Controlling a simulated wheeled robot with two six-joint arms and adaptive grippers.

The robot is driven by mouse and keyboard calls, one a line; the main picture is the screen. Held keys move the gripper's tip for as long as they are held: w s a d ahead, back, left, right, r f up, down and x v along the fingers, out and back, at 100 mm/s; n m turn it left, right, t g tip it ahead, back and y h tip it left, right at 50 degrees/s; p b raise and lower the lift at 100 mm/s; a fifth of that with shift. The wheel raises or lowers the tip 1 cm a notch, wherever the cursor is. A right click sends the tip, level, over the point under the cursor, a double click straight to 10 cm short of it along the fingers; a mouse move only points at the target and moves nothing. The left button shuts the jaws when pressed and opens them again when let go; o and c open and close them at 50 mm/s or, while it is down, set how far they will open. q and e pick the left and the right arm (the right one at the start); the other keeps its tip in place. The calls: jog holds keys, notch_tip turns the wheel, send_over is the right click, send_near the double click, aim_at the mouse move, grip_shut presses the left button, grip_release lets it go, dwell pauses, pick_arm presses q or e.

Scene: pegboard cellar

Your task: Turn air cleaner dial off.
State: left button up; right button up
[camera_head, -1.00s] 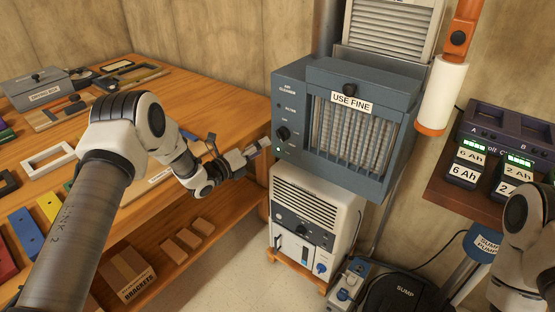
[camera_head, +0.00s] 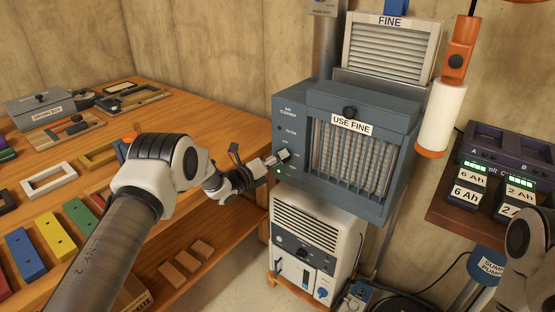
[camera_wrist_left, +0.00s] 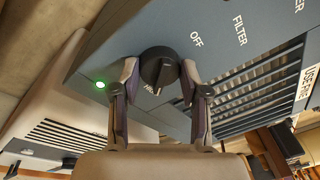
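The air cleaner (camera_head: 295,120) is a blue-grey box with a grille. Its round dark dial (camera_wrist_left: 158,67) shows in the left wrist view, with OFF printed to its upper right and a partly hidden label just below it. A green lamp (camera_wrist_left: 100,85) glows to the dial's left; it also shows in the head view (camera_head: 278,171). My left gripper (camera_wrist_left: 159,70) has one finger on each side of the dial, very close to its edges; whether they press on it is unclear. In the head view the left gripper (camera_head: 283,157) mostly covers the dial. My right gripper is out of view.
A white slotted unit (camera_head: 318,232) stands beneath the air cleaner. The wooden bench (camera_head: 190,110) with coloured blocks and frames lies at left. An orange-and-white hanging cylinder (camera_head: 440,115) and a battery charger shelf (camera_head: 440,195) are at right.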

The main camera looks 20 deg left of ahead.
pick_arm(q)
jog(key=shift+f+n+b, duration=0.1)
jog(key=shift+n+b, duration=0.2)
jog(key=shift+n, duration=0.1)
jog(key=shift+s+d+f+n+t+y+b, duration=0.15)
jog(key=shift+n+t+y+b, duration=0.4)
jog(key=shift+n, duration=4.5)
jog(key=shift+w+d+r+n+t+y+b, duration=0.1)
jog(key=shift+n+t+y+b, duration=0.5)
jog(key=shift+n, duration=4.5)
jog(key=shift+s+d+f+n+t+y+b, duration=0.2)
jog(key=shift+n+y+b, duration=0.65)
jog(key=shift+n, duration=4.2)
jog(key=shift+w+r, duration=0.1)
jog(key=shift+w, duration=0.05)
jog(key=o, duration=1.2)
jog(key=shift+c, duration=0.2)
